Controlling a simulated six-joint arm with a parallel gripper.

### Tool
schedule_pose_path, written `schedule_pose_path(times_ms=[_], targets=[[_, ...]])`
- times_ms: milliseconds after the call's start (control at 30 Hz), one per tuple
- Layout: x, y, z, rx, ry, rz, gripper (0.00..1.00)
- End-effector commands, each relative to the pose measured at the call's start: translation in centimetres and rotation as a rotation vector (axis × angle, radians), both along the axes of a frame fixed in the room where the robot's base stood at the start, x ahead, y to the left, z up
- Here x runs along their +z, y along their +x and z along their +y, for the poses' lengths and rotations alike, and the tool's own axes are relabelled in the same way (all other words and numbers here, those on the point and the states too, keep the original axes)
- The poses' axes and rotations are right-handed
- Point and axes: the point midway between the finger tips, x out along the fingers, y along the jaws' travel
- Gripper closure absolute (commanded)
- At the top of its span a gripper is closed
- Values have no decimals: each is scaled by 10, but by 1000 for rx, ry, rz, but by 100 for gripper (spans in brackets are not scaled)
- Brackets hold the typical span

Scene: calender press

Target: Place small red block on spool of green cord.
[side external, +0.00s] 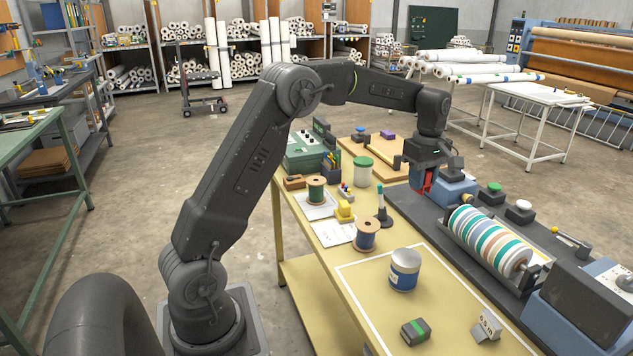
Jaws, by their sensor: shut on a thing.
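My gripper (423,181) is at the right of the work table, above the dark bed of the roller machine. It is shut on the small red block (420,180), which shows as red between and beside the dark fingers. The fingers partly hide the block. The spool of green cord (316,190) stands upright at the left side of the table, on a white sheet. Its wooden top flange looks bare. My gripper is well to the right of this spool and apart from it.
A blue-labelled tin (404,270) stands in front. A striped roller (490,240) lies right. The table's front is mostly clear.

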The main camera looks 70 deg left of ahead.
Motion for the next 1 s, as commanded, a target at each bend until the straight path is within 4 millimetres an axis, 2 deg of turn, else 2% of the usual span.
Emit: schedule_pose_path(times_ms=[167,367,467,600,700,800,1000], targets=[[1,4,51,94,0,-1,94],[2,-2,137,249,0,-1,94],[2,-14,188,343,0,-2,94],[1,-41,255,469,1,-2,94],[0,-62,293,543,1,-1,94],[0,-80,320,600,1,-1,94],[-2,-109,357,680,1,-1,94]])
